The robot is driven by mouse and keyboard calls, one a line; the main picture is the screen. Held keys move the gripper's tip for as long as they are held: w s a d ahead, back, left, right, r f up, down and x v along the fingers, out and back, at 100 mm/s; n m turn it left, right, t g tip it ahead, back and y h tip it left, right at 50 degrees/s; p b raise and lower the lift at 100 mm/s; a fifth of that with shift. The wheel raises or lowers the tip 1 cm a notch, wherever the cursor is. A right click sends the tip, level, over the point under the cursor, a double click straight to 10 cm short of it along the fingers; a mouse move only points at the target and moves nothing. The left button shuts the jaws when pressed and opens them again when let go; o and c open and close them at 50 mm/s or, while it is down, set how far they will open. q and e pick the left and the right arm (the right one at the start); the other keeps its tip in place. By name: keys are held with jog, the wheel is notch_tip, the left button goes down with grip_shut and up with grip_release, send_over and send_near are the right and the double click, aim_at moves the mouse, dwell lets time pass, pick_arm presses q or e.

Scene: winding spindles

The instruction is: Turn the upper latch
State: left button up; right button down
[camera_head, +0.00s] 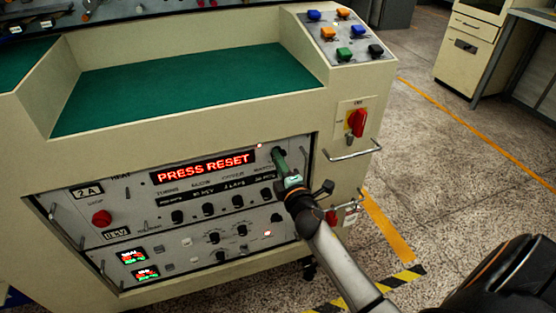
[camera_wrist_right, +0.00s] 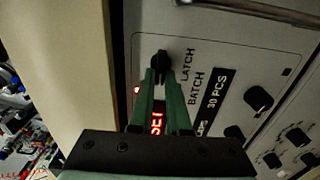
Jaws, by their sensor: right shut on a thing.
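The upper latch is a small black knob (camera_wrist_right: 160,62) beside the word LATCH on the grey front panel (camera_head: 125,190). In the right wrist view the two green fingers of my right gripper (camera_wrist_right: 162,76) reach it, one on each side, and are shut on it. In the head view my right gripper (camera_head: 279,158) is at the panel's upper right corner and covers most of the knob. My left gripper is in neither view.
A red display (camera_head: 205,167) reads PRESS RESET left of the gripper. Several black knobs sit below it. A red switch (camera_head: 356,122) and a metal handle (camera_head: 352,153) stick out to the right. A green worktop (camera_head: 190,85) lies above.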

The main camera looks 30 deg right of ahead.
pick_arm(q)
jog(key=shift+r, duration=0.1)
pick_arm(e)
jog(key=shift+w+r, duration=0.1)
jog(key=shift+r, duration=0.05)
jog(key=c, duration=0.9)
grip_release()
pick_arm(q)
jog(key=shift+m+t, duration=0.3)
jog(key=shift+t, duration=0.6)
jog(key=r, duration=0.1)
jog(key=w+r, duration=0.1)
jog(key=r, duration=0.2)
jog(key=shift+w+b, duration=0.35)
pick_arm(e)
jog(key=v, duration=1.2)
jog(key=shift+s, duration=0.3)
